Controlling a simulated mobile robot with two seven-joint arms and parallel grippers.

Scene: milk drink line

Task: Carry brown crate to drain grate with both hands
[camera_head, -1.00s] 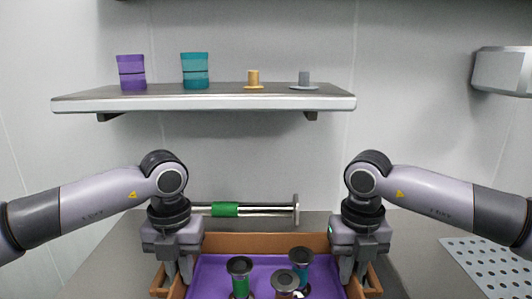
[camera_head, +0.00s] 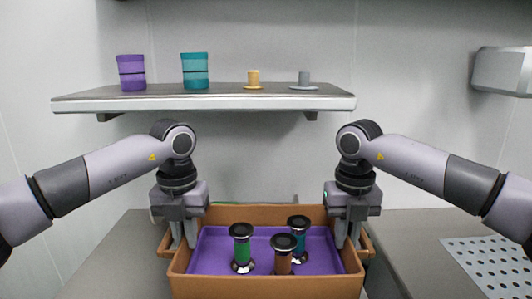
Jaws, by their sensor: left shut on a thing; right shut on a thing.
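The brown crate (camera_head: 265,288) is at the bottom middle, with a purple lining (camera_head: 215,255). In it stand a green-banded cylinder (camera_head: 242,248), a brown-banded one (camera_head: 283,255) and a teal-banded one (camera_head: 299,240), all with dark tops. My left gripper (camera_head: 184,243) is shut on the crate's left handle side. My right gripper (camera_head: 347,243) is shut on its right handle side. The fingertips are partly hidden by the crate. The drain grate (camera_head: 490,265), a light perforated plate, lies on the counter at the right, apart from the crate.
A wall shelf (camera_head: 200,102) above holds a purple container (camera_head: 131,72), a teal container (camera_head: 195,70), and small yellow (camera_head: 253,79) and grey (camera_head: 304,80) pieces. A grey fixture (camera_head: 503,70) hangs at upper right. Bare counter (camera_head: 408,240) lies between crate and grate.

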